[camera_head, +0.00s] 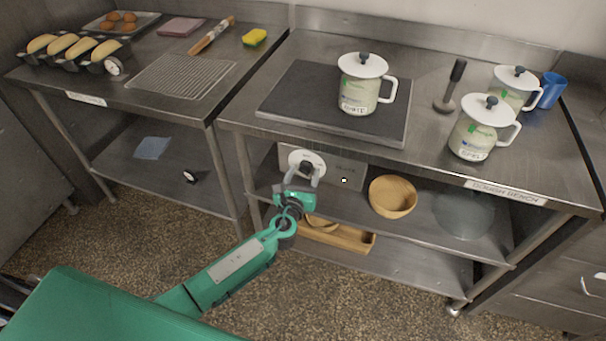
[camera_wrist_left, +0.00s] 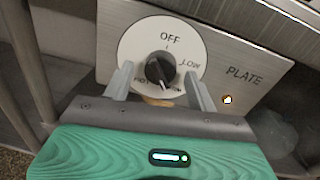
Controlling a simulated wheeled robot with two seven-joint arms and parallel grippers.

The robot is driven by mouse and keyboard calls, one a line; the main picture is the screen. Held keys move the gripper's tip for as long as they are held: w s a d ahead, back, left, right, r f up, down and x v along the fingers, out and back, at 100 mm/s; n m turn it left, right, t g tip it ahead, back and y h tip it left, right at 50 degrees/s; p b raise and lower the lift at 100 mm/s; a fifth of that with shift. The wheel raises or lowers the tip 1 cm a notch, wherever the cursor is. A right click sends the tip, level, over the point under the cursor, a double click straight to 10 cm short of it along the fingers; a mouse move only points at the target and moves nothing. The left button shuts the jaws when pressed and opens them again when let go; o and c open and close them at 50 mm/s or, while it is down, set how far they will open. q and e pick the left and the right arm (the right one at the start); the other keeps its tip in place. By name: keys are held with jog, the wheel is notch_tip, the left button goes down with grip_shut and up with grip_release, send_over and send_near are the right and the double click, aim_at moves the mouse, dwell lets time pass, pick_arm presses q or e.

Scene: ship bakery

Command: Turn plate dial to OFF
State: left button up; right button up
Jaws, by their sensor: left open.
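The plate dial, a black knob (camera_wrist_left: 160,69) on a white round face (camera_wrist_left: 136,46), sits on a metal panel marked PLATE (camera_wrist_left: 244,75). OFF is at the top of the face and LOW at its right. The knob's white pointer mark points down, away from OFF. My left gripper (camera_head: 304,176) is open in front of the dial. In the left wrist view its fingers (camera_wrist_left: 159,86) stand on both sides of the knob, apparently apart from it. The lower markings are partly hidden. The dial also shows in the head view (camera_head: 306,166). My right gripper is out of view.
A small lamp (camera_wrist_left: 227,100) glows on the panel. Above is the bench with a dark hot plate (camera_head: 300,90) bearing a lidded pot (camera_head: 357,92). A wooden bowl (camera_head: 392,197) is right of the panel; a wooden tray (camera_head: 345,237) lies below.

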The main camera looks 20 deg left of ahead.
pick_arm(q)
jog(key=shift+w, duration=0.15)
jog(key=shift+c, duration=0.7)
jog(key=c, duration=0.9)
jog(key=shift+o, duration=0.2)
